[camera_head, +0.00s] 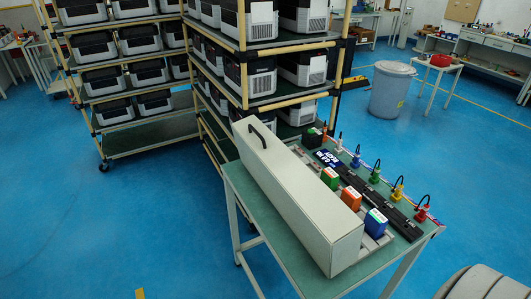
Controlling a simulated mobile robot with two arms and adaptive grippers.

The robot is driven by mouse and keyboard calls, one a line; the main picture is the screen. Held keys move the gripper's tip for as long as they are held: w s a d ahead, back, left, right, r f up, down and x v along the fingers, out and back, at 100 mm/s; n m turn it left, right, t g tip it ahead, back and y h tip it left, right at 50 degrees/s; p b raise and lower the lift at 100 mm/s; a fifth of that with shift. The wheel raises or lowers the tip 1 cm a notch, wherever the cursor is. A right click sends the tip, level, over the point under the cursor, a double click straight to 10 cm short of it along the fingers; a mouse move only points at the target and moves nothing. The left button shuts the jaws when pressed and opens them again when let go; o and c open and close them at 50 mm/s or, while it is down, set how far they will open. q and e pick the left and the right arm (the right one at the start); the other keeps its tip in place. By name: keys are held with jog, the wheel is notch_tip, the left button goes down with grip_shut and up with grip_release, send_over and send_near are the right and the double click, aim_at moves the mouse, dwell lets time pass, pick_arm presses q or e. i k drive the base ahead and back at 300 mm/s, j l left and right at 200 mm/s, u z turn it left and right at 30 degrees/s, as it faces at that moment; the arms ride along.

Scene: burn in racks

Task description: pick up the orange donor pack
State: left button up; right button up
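The orange donor pack (350,198) is a small orange block with a pale top. It stands on the green-topped table (290,262), between a green pack (330,178) and a blue pack (375,223) in a slanting row. A long pale box (295,195) with a dark handle stands close along the row's left side and may hide part of the packs' bases. Neither of my grippers shows in the head view.
Black strips (375,192) and several coloured plugs with cables line the table's right side. Racks of grey-and-black units (262,75) stand behind the table. A grey bin (391,90) stands at the back right. Blue floor left of the table is clear.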

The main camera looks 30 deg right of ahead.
aim_at(350, 196)
jog(key=z, duration=1.95)
